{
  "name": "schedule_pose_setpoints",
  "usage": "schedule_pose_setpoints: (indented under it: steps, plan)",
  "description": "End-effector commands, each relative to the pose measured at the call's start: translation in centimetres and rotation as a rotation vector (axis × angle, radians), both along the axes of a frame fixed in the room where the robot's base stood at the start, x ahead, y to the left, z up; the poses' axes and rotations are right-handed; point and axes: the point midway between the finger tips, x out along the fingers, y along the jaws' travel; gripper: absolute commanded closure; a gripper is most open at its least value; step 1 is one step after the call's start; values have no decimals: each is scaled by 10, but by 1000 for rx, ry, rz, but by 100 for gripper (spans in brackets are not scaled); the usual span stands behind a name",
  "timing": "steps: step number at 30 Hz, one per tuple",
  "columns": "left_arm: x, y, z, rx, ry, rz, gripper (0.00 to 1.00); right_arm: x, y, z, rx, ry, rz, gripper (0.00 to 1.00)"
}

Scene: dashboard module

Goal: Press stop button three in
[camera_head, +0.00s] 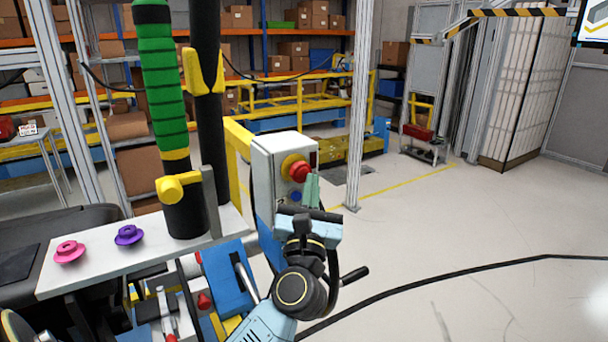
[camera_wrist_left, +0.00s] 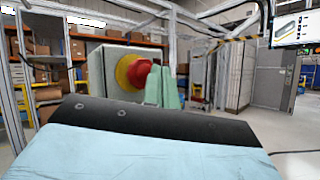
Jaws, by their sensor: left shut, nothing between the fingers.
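A red stop button (camera_head: 300,171) with a yellow collar sits on the face of a light grey box (camera_head: 268,165). The red button also shows in the left wrist view (camera_wrist_left: 140,73), with its right edge partly hidden by my fingers. My left gripper (camera_head: 312,180) is shut and empty, with its green fingers close beside the button, at its lower right. The fingers also show in the left wrist view (camera_wrist_left: 161,82). I cannot tell whether they touch the button. My right gripper is not in view.
A blue button (camera_head: 296,197) sits below the red one on the box. A green-wrapped pole (camera_head: 160,90) and a black pole (camera_head: 206,60) stand left of it. A pink knob (camera_head: 69,252) and a purple knob (camera_head: 129,235) sit on the white panel. Open floor lies right.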

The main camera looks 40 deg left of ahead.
Motion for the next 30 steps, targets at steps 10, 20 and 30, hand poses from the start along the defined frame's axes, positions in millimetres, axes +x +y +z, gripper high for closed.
schedule_pose_setpoints:
  steps: [10, 20, 30]
  plan:
    - [2, 6, 0, 0, 0, 0, 100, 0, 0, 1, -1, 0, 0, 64]
    - [3, 7, 0, 1, 0, 0, 100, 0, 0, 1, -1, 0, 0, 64]
    - [5, 11, 0, 1, 0, 0, 100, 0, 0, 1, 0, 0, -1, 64]
